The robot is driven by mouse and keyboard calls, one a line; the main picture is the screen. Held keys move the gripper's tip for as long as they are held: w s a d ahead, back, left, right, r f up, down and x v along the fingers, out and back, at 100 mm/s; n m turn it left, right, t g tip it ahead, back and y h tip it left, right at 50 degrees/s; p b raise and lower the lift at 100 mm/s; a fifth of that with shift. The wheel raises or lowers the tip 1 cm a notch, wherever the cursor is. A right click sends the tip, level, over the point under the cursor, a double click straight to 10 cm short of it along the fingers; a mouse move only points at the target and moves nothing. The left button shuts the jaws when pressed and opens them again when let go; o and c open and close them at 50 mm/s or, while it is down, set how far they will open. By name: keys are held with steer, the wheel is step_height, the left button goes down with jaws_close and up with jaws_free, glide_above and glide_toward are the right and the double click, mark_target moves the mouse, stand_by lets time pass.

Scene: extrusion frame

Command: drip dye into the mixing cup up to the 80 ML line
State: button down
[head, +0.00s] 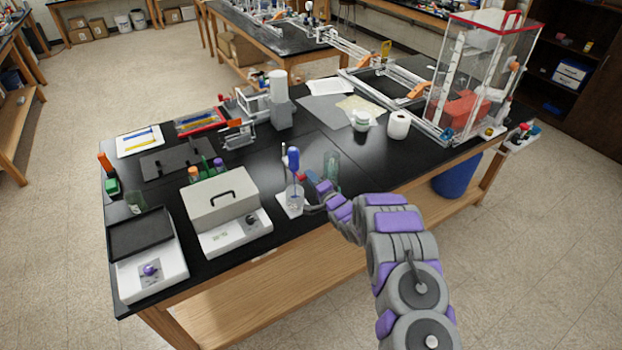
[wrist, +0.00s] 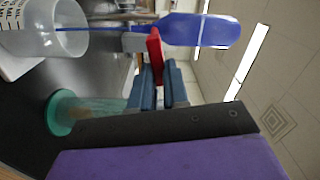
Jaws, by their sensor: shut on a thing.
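The dye dropper has a blue bulb (head: 293,159) and a thin blue stem; in the wrist view the bulb (wrist: 205,30) lies to the right. Its stem runs down into the mouth of the clear mixing cup (head: 295,200). My gripper (head: 309,184) is beside the dropper, above the cup's right side. Its blue-grey fingers (wrist: 159,82) are shut on a red piece (wrist: 154,48) that meets the dropper near its bulb.
The cup stands on a white pad (head: 283,211). A greenish glass cylinder (head: 331,168) stands close to the right of my gripper, and shows below the fingers in the wrist view (wrist: 75,113). A grey-lidded instrument (head: 222,205) is close on the left.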

steer(key=c, duration=1.1)
jaws_free()
steer(key=shift+w+d+f, duration=0.1)
steer(key=shift+d+f, duration=0.05)
steer(key=shift+d, duration=0.1)
steer(key=b+v, duration=0.1)
steer(key=v, duration=1.6)
steer(key=shift+d, duration=0.1)
